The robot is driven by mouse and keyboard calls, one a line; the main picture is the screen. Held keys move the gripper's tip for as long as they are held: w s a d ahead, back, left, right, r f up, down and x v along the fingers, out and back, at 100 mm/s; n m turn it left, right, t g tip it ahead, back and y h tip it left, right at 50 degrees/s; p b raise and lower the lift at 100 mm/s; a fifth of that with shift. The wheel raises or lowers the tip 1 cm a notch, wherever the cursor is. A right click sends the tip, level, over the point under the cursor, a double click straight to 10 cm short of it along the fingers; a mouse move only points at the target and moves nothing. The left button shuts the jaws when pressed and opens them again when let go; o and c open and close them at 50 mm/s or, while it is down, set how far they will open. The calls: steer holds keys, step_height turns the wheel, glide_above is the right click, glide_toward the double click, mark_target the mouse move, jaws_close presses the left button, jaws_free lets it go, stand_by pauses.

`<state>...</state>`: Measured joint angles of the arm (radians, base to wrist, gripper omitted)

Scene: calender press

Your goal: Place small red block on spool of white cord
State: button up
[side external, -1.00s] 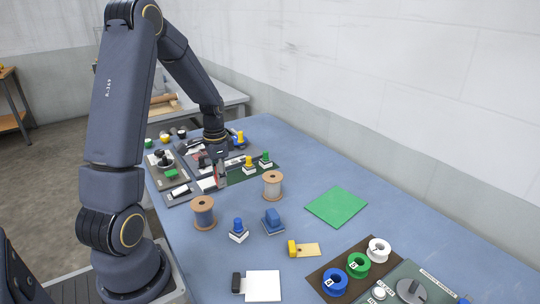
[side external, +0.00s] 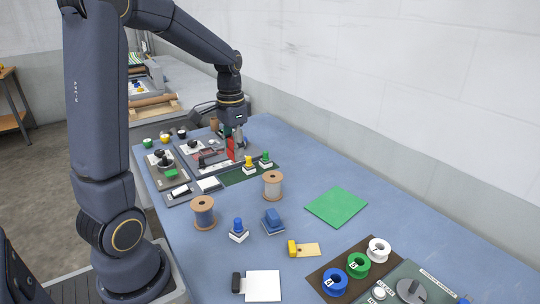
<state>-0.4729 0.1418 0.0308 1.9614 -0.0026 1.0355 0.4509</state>
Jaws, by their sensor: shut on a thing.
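My gripper (side external: 233,143) is over the far part of the blue table, shut on a small red block (side external: 231,149). The block hangs upright between the fingers above the panels at the back; whether it touches anything below cannot be told. A wooden spool wound with whitish cord (side external: 273,186) stands upright on the table, nearer the camera and to the right of my gripper. A second wooden spool with greyer cord (side external: 203,213) stands nearer the camera and to the left.
Yellow (side external: 249,163) and green (side external: 265,159) knobbed stamps stand between my gripper and the whitish spool. Blue stamps (side external: 238,229) and a blue block (side external: 273,221) are nearer. A green sheet (side external: 337,206) lies right. Blue, green and white (side external: 379,249) reels sit front right.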

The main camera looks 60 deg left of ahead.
steer(key=w+a+f, duration=0.1)
steer(key=w+f, duration=0.3)
steer(key=w, duration=0.4)
glide_above(272, 176)
steer(key=shift+m, duration=0.3)
steer(key=f, duration=0.5)
steer(key=shift+s+d+f, duration=0.15)
steer(key=shift+s, duration=0.05)
steer(key=shift+w+f, duration=0.15)
steer(key=shift+f, duration=0.05)
steer(key=shift+w+f, duration=0.1)
steer(key=shift+f, duration=1.55)
steer(key=shift+f, duration=0.1)
steer(key=o, duration=0.9)
steer(key=shift+c, duration=0.2)
